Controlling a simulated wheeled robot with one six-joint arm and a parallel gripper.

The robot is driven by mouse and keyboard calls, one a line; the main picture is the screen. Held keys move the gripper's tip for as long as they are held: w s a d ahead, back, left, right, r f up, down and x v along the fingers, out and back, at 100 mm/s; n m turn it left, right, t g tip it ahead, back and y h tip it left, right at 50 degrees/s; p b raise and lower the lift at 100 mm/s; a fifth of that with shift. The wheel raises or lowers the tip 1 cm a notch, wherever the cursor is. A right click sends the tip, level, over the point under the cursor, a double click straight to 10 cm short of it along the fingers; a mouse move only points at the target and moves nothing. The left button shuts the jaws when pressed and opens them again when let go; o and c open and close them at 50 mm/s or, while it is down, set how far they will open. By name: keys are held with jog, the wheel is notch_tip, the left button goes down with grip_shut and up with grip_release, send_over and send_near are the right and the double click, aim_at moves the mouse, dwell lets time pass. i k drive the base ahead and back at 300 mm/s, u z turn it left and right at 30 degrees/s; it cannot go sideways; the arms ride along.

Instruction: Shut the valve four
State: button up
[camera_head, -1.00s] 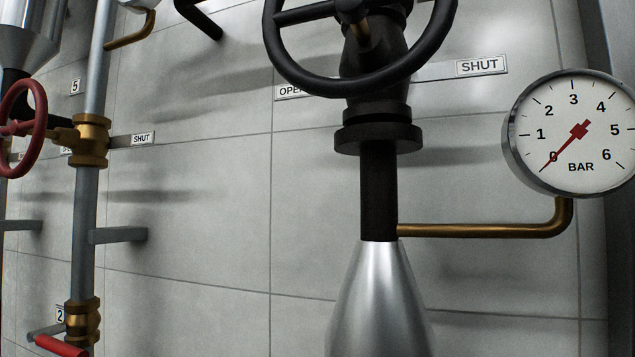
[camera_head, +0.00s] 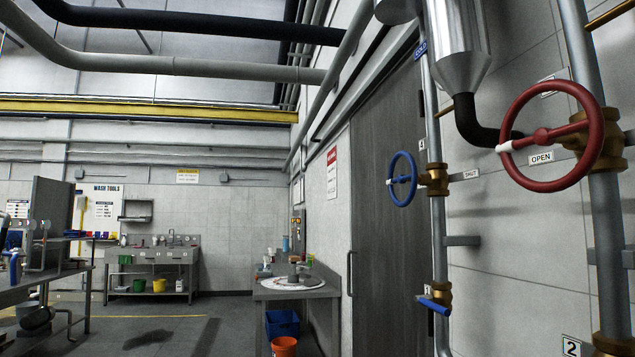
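A blue handwheel (camera_head: 402,180) is on a brass valve body (camera_head: 436,179) on the left vertical pipe, right of a grey door. A SHUT plate (camera_head: 471,175) is to its right. A small number tag (camera_head: 421,146) beside it is hard to read, perhaps 4. The wheel has a white mark on its left rim. A larger red handwheel (camera_head: 552,135) is nearer at right, with an OPEN plate (camera_head: 541,157) and a white mark on its left rim. My gripper is not in view.
A blue lever (camera_head: 433,306) is on the left pipe below the blue wheel. A number 2 tag (camera_head: 571,346) is at bottom right. A side table (camera_head: 299,291) stands left of the door (camera_head: 385,220), with an orange bucket (camera_head: 284,346) below. Open floor (camera_head: 190,330) lies at left.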

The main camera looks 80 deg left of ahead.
aim_at(413, 177)
jog(key=u, duration=3)
jog(key=i, duration=2.75)
jog(key=z, duration=3)
